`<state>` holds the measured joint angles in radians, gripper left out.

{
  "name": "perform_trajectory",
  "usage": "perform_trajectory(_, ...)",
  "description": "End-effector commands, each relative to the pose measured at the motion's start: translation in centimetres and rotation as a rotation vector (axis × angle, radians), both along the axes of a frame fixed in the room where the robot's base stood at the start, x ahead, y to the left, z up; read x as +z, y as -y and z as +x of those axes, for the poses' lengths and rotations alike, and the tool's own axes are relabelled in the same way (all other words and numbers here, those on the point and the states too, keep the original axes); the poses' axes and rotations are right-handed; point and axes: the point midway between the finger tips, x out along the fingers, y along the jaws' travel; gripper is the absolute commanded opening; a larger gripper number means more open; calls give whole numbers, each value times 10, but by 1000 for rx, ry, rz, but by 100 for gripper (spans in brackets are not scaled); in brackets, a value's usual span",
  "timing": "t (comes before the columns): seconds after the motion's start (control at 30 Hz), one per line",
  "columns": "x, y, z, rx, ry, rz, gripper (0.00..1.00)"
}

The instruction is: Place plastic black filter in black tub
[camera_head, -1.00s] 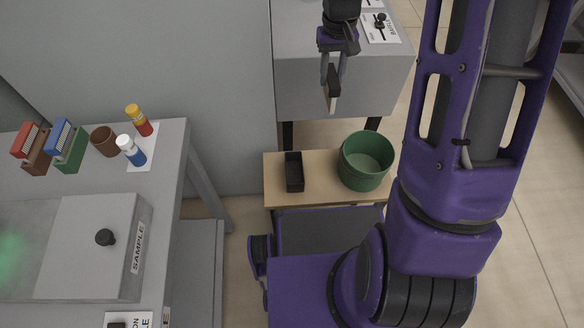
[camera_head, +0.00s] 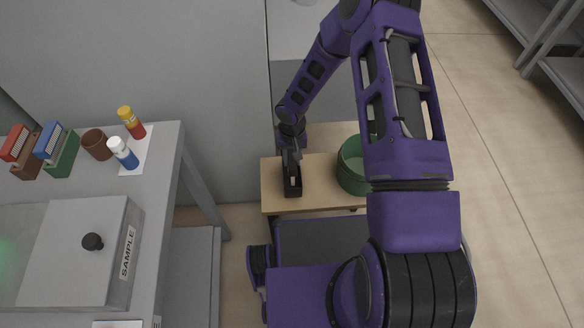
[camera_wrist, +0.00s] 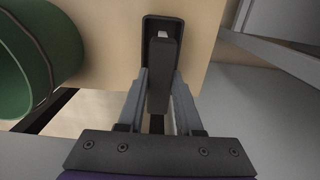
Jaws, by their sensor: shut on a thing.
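The black tub (camera_head: 286,191) stands on the small wooden table, left of the green bin. It also shows in the wrist view (camera_wrist: 149,27), partly hidden behind the black filter. The black filter (camera_wrist: 159,80) is a narrow dark block held upright between my fingers. My gripper (camera_head: 291,162) is shut on the filter and points down at the tub. In the wrist view my gripper (camera_wrist: 159,88) has one finger on each side of the filter. The filter's far end overlaps the tub's opening; I cannot tell how deep it reaches.
A green round bin (camera_head: 353,172) stands beside the tub on the wooden table (camera_head: 318,166), partly hidden by my arm. At left, a grey bench (camera_head: 170,150) carries a brown cup (camera_head: 97,144), bottles, small boxes and a SAMPLE box (camera_head: 75,250).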

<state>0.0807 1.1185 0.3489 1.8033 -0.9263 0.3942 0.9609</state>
Motion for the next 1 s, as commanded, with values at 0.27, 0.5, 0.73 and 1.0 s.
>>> perform_trajectory(0.27, -31, 0, 0, 0, -1, 0, 0)
perform_trajectory(0.5, -40, 0, 1, 0, 2, 0, 0)
perform_trajectory(0.73, -45, 0, 1, 0, 1, -1, 0)
perform_trajectory(1.0, -43, 0, 0, 0, 1, 0, 64)
